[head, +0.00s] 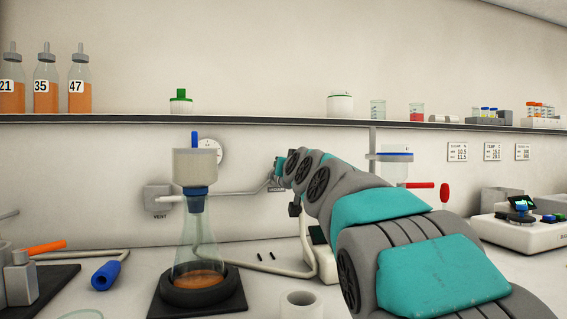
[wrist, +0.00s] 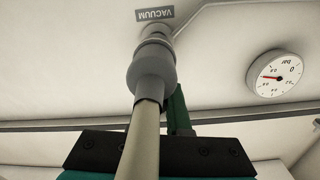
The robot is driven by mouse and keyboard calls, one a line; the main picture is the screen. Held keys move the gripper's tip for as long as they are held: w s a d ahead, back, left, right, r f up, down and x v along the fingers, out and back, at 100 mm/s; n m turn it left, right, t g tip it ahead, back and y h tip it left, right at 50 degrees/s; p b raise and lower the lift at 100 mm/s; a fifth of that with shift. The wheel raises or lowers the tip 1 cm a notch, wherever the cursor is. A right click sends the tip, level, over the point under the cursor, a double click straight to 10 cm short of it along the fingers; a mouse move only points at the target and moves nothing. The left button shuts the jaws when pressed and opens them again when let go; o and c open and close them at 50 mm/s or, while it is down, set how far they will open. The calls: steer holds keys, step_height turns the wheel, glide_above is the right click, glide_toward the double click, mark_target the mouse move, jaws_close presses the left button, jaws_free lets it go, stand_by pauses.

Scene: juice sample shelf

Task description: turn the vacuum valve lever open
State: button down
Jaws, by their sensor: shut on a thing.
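In the head view, my gripper (head: 280,168) reaches the wall valve, with my arm covering much of that area.
A round gauge (wrist: 278,74) with a red needle is beside the valve. A filter flask (head: 200,245) stands on a dark base left of my arm, its hose looping along the bench. The shelf (head: 270,120) with bottles and beakers runs above my arm.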

steer(key=c, duration=0.9)
jaws_free()
steer(key=shift+s, duration=0.1)
steer(key=b+v, duration=0.1)
steer(key=v, duration=0.6)
steer(key=shift+s+b, duration=0.3)
steer(key=shift+d, duration=0.1)
